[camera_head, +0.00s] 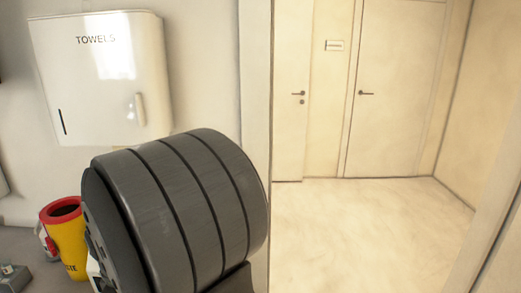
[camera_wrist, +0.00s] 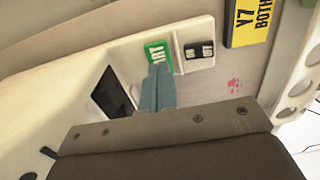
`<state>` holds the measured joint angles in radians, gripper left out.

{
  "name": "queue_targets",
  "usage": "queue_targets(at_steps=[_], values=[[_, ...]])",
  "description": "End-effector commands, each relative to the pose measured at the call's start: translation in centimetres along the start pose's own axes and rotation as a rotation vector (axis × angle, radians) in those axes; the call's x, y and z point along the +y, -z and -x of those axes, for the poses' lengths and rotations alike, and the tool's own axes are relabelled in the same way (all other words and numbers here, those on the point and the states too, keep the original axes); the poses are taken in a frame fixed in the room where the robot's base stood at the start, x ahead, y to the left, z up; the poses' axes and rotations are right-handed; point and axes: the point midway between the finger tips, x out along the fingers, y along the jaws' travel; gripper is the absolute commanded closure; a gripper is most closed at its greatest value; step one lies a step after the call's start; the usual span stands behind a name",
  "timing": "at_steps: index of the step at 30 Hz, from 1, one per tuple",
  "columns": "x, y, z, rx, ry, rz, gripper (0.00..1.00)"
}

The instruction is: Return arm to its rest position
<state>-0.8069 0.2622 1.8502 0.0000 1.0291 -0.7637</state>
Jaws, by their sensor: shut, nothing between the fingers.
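In the wrist view my gripper (camera_wrist: 157,68) shows as two blue-grey fingers side by side and touching, with nothing between them. In the head view a big dark grey ribbed cylinder, part of my own arm, fills the lower middle, and the gripper itself is not visible there.
In the head view a white towel dispenser (camera_head: 100,75) hangs on the wall at upper left. A yellow container with a red rim (camera_head: 68,238) stands at lower left, partly behind my arm. A yellow sign (camera_wrist: 250,22) shows in the wrist view. Open floor (camera_head: 365,225) lies right, before closed doors (camera_head: 395,90).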

Motion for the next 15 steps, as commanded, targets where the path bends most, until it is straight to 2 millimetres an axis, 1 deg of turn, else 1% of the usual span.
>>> queue_targets(at_steps=[1, 8, 10, 15], values=[[0.0, 0.0, 0.9, 0.003, -0.003, 0.000, 1.00], [0.0, 0.0, 5.5, 0.004, -0.004, 0.000, 1.00], [-0.1, -0.1, 3.7, -0.005, 0.005, 0.000, 1.00], [-0.1, -0.1, 0.2, -0.005, 0.005, 0.000, 1.00]])
